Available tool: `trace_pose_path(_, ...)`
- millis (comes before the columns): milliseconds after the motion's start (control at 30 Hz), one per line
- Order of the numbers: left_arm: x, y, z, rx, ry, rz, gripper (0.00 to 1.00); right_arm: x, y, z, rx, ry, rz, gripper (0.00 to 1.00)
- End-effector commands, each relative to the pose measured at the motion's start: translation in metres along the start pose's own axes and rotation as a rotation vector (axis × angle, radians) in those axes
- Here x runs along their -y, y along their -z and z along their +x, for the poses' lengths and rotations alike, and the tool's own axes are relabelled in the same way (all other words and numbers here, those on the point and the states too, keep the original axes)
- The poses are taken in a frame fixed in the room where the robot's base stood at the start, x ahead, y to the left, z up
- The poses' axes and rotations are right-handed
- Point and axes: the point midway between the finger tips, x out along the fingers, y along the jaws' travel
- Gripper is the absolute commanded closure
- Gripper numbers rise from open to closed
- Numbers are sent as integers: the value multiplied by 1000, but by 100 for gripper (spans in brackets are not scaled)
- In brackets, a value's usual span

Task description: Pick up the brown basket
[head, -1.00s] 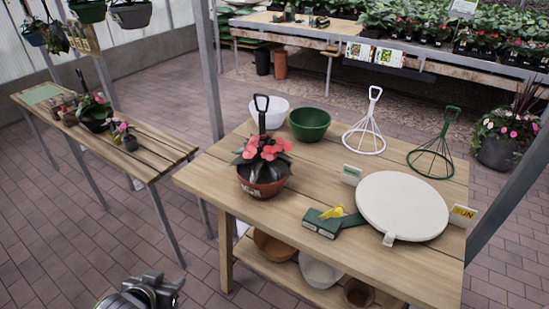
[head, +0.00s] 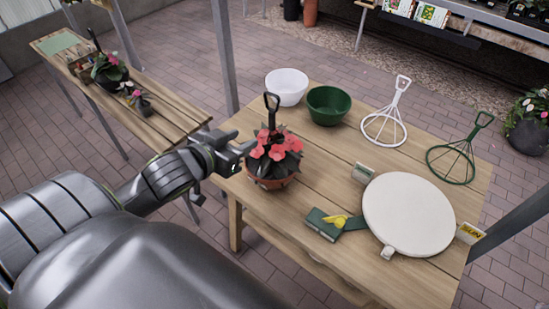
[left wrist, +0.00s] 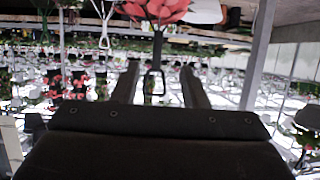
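The brown basket (head: 270,183) is a terracotta-brown pot with pink-red flowers and a tall black loop handle. It stands upright on the wooden table, near its left edge. My left gripper (head: 244,150) is open and empty just left of the flowers. In the left wrist view, which looks upside down, the flowers of the brown basket (left wrist: 156,10) are at the top. The handle loop appears between my open fingers (left wrist: 160,82), beyond their tips. My right gripper is out of view.
On the table (head: 330,180) are a white bowl (head: 287,86), a green bowl (head: 328,105), white and green wire hangers, a round white board (head: 408,213) and a green box with a yellow item (head: 336,224). A metal post (head: 225,55) rises behind the table's left side.

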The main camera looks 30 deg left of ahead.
Motion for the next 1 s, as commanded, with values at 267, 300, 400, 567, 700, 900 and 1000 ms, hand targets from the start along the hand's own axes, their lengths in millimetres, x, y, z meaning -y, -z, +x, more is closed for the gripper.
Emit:
trace_pose_path(267, 0, -4, 27, -4, -1, 2, 60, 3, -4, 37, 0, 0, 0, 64)
trace_pose_path(300, 0, -5, 30, -2, 1, 2, 60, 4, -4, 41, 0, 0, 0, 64)
trace_pose_path(400, 0, -5, 39, -2, 0, 2, 60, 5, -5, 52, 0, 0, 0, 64)
trace_pose_path(567, 0, -5, 52, -3, 0, 2, 60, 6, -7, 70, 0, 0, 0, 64)
trace_pose_path(700, 0, 0, 73, 0, 1, -7, 60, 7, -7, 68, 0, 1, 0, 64)
trace_pose_path(900, 0, 0, 96, 1, 1, -3, 60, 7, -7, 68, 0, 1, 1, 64)
trace_pose_path(1000, 0, 0, 100, 1, 1, -1, 60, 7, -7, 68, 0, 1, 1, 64)
